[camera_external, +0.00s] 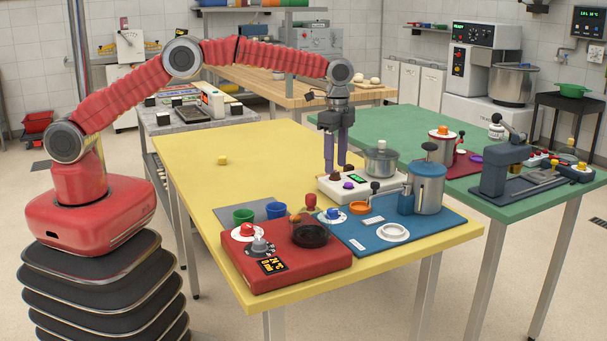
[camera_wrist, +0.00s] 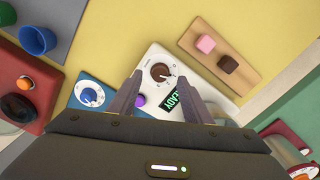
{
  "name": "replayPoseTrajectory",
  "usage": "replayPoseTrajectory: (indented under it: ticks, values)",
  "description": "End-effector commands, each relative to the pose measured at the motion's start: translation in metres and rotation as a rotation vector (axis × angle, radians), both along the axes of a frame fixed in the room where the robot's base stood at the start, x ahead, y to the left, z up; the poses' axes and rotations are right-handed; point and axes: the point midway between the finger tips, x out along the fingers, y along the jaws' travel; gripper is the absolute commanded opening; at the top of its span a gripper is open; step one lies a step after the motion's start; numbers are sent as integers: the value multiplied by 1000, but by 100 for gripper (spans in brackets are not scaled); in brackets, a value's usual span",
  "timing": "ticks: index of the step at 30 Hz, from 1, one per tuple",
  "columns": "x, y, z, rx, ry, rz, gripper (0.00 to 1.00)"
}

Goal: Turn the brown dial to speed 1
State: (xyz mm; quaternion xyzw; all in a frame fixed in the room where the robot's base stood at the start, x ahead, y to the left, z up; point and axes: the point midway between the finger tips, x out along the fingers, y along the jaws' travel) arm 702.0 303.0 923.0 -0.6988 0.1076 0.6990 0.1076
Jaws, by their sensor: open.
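The brown dial (camera_wrist: 160,72) sits on a white device (camera_wrist: 148,55) with a green display reading READY (camera_wrist: 180,101) and a purple knob (camera_wrist: 140,100). In the wrist view a pale pointer on the dial points right and slightly down; the scale marks are too small to read. My gripper (camera_wrist: 160,77) is open, with one finger on each side of the dial. I cannot tell whether they touch it.
A metal pot (camera_external: 382,161) stands on the device's right part. A blue station (camera_external: 350,232) and a red station (camera_external: 290,269) lie nearer the front. The yellow table's left part is mostly clear.

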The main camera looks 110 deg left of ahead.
Motion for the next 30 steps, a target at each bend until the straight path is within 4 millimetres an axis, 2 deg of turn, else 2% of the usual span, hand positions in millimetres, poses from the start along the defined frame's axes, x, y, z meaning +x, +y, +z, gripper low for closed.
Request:
replayPoseTrajectory:
  ticks: [6, 15, 22, 30]
  values:
    - [1, 0, 39, 1, -3, 0, 45]
    - [1, 0, 87, 1, -3, 0, 45]
    - [1, 0, 106, 1, -1, 0, 45]
    - [0, 0, 111, 0, 0, 0, 45]
